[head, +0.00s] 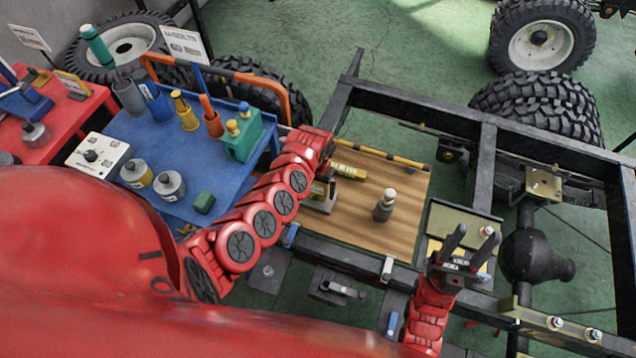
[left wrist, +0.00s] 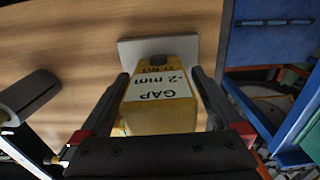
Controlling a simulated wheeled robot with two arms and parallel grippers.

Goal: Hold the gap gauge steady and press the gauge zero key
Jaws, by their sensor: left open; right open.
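The gap gauge (head: 319,206) stands on the wooden board (head: 405,228), partly hidden under my left arm in the head view. In the left wrist view the gauge (left wrist: 160,115) is a yellow block on a grey plate, with a white label reading "GAP -2 mm". A dark key (left wrist: 157,60) shows at its far end, beside partly legible lettering. My left gripper (left wrist: 160,76) is open, with one finger on each side of the gauge. My right gripper (head: 467,242) is open and empty, to the right of the board, fingers pointing up in the picture.
A blue table (head: 205,152) with bottles and containers stands at left. Dark chassis rails (head: 420,115) surround the board.

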